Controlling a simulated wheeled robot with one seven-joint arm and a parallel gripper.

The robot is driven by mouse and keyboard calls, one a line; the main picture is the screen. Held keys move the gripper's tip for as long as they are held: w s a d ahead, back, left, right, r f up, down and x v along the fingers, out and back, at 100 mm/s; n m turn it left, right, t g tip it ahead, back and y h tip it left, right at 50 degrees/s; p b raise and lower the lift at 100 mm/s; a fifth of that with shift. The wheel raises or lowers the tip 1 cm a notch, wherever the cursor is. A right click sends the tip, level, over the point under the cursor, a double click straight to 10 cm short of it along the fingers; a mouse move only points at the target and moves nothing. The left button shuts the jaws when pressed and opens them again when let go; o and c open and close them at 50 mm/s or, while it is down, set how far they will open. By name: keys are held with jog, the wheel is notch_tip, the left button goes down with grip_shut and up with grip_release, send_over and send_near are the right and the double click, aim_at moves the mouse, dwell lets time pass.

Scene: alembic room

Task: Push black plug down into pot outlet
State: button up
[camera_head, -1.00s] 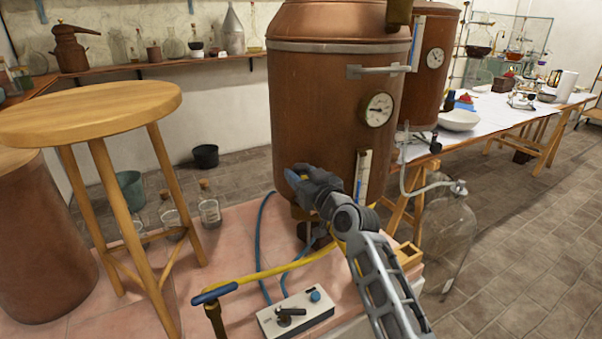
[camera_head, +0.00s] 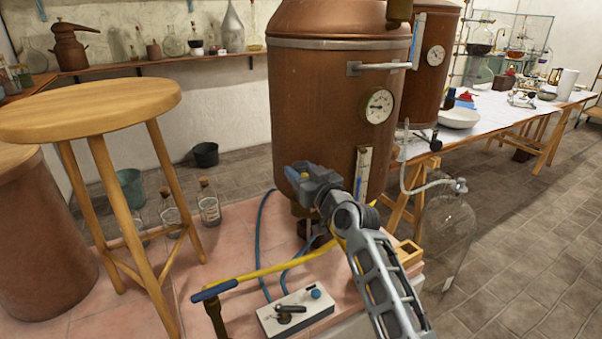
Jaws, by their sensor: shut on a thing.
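The large copper pot (camera_head: 330,110) stands in the middle of the head view, with a dial gauge on its front. My gripper (camera_head: 297,178), with a blue part at its end, is in front of the pot's lower wall. It is shut, but its fingertips and what they hold are hard to make out. A brass fitting (camera_head: 301,211) shows just below my gripper, under the pot; I cannot tell if it is the outlet. The black plug cannot be made out.
A white control box (camera_head: 296,312) sits on the pink tiled top (camera_head: 250,235), with blue and yellow hoses (camera_head: 285,264) around it. A wooden stool (camera_head: 90,108) stands left. A glass bottle (camera_head: 447,235) stands right. The floor at right is largely clear.

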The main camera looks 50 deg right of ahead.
jog(key=shift+f+b, duration=2.4)
jog(key=shift+b, duration=0.45)
dwell(4.7)
jog(key=o, duration=1.2)
